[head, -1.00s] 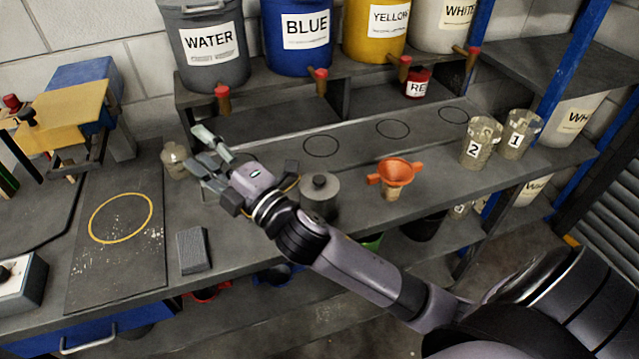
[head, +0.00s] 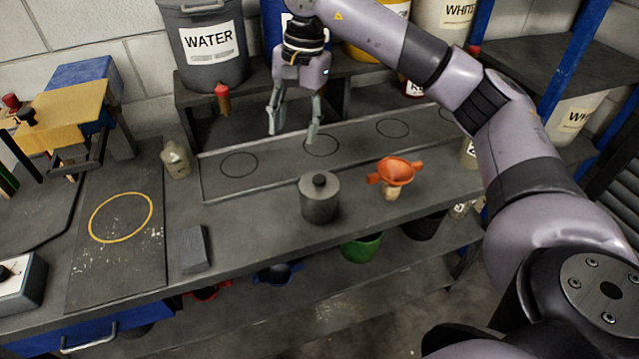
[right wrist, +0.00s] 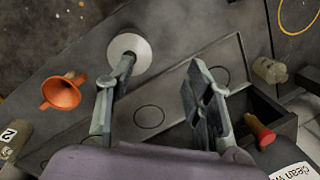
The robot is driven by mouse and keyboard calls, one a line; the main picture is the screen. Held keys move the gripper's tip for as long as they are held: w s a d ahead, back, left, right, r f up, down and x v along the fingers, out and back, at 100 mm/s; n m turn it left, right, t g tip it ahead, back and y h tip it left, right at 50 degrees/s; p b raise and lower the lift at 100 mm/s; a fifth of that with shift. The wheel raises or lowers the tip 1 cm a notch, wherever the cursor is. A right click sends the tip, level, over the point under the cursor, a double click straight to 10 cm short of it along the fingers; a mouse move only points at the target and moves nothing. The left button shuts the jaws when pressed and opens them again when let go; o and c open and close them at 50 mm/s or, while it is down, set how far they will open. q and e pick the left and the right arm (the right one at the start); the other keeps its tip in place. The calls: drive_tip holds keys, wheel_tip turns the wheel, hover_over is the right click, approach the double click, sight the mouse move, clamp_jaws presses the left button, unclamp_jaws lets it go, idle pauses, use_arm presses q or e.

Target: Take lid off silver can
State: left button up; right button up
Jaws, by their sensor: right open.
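The silver can (head: 319,203) stands upright on the workbench near its front edge, with its lid (head: 320,182) on and a dark knob on top. In the right wrist view the can's round top (right wrist: 130,50) shows just beyond one finger. My right gripper (head: 292,138) is open and empty, pointing down above the tray behind the can, apart from it. In the right wrist view its two fingers (right wrist: 165,95) are spread wide. My left gripper is not in view.
An orange funnel (head: 395,172) stands right of the can. A small bottle (head: 175,160) and a grey block (head: 194,249) are to the left. The tray (head: 225,187) with marked circles lies behind. Large labelled buckets, including WATER (head: 205,50), stand on the rear shelf.

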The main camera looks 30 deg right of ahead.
drive_tip(key=r+h, duration=0.2)
hover_over(319, 178)
wheel_tip(319, 178, down, 12)
drive_tip(key=shift+s+r+p, duration=0.15)
drive_tip(key=shift+r+p, duration=0.05)
drive_tip(key=shift+p, duration=1)
wheel_tip(319, 178, down, 4)
drive_tip(key=p, duration=0.2)
drive_tip(key=shift+f+p, duration=0.25)
drive_tip(key=shift+p, duration=0.15)
drive_tip(key=shift+f, duration=0.55)
clamp_jaws()
